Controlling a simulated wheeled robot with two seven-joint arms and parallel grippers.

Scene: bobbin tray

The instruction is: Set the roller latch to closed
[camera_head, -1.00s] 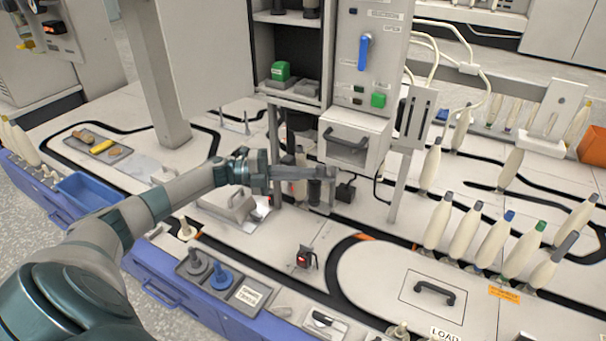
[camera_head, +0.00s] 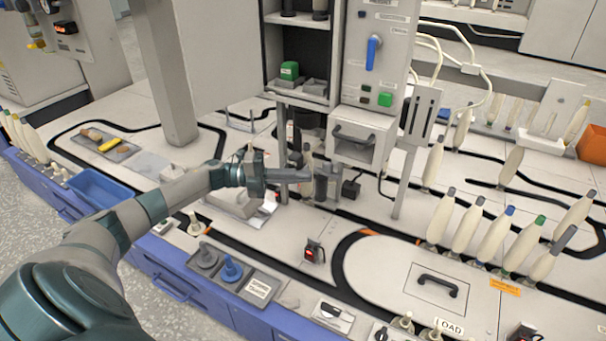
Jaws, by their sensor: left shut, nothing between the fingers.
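My left gripper (camera_head: 306,174) reaches in from the left with its fingers shut and empty. Its tips are below and left of the grey drawer box (camera_head: 365,138), close to a dark upright cylinder (camera_head: 320,188). I cannot tell whether the tips touch it. No part is clearly recognisable as the roller latch; the area around the fingertips is small and partly hidden by the gripper. A blue lever (camera_head: 373,52) stands upright on the grey control panel (camera_head: 390,30) above the drawer box. My right gripper is not in view.
The open cabinet (camera_head: 270,50) stands above and behind the gripper. Several cream bobbins (camera_head: 462,235) stand at the right. A grey tray with grey and blue knobs (camera_head: 231,269) and a small black device with a red display (camera_head: 314,251) are in front.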

